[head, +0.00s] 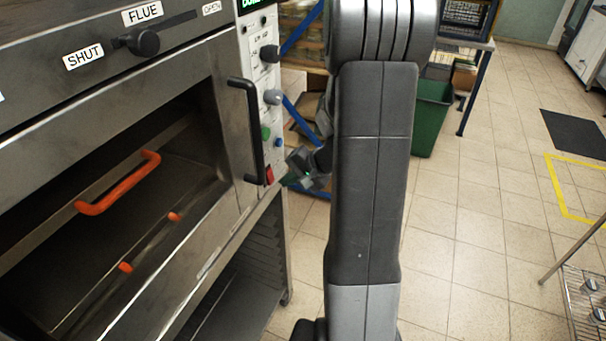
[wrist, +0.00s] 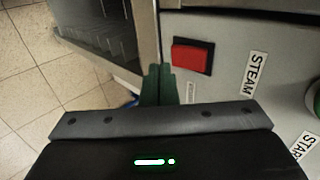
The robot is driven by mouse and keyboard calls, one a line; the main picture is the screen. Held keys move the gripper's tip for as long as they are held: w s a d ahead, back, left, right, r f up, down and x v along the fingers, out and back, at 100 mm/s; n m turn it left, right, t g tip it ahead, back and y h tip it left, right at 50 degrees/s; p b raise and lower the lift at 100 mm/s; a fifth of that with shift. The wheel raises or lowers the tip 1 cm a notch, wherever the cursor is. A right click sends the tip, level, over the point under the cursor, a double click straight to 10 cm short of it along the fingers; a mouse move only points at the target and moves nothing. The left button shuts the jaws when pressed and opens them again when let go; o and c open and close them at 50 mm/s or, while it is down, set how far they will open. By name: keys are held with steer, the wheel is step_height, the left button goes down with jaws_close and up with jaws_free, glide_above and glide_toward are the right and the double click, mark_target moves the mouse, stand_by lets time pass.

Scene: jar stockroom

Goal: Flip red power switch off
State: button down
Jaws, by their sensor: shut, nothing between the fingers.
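The red power switch (wrist: 192,56) sits in a dark frame on the light grey control panel (wrist: 230,80) in the wrist view. In the head view the red switch (head: 269,174) is at the bottom of the panel, right of the oven door. My gripper (wrist: 158,70) is shut and empty, its greenish fingertips just beside the switch in the wrist picture, apart from it in the image. In the head view my gripper (head: 290,178) is close to the panel's lower end, partly hidden by my arm. Whether the fingers touch the panel cannot be told.
A black door handle (head: 247,130), knobs (head: 272,97) and a green button (head: 265,132) are close to the switch. A green bin (head: 432,118) stands behind my arm. Tiled floor at right is mostly clear.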

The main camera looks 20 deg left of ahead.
steer(key=shift+a+f, duration=0.15)
steer(key=shift+a, duration=0.75)
steer(key=shift+f, duration=0.15)
steer(key=b, duration=0.2)
steer(key=shift+w+a+y+b, duration=0.1)
steer(key=shift+a+y+b, duration=0.1)
steer(key=shift+y+b, duration=0.2)
steer(key=shift+r+p, duration=0.45)
steer(key=shift+r, duration=0.4)
steer(key=shift+d, duration=0.1)
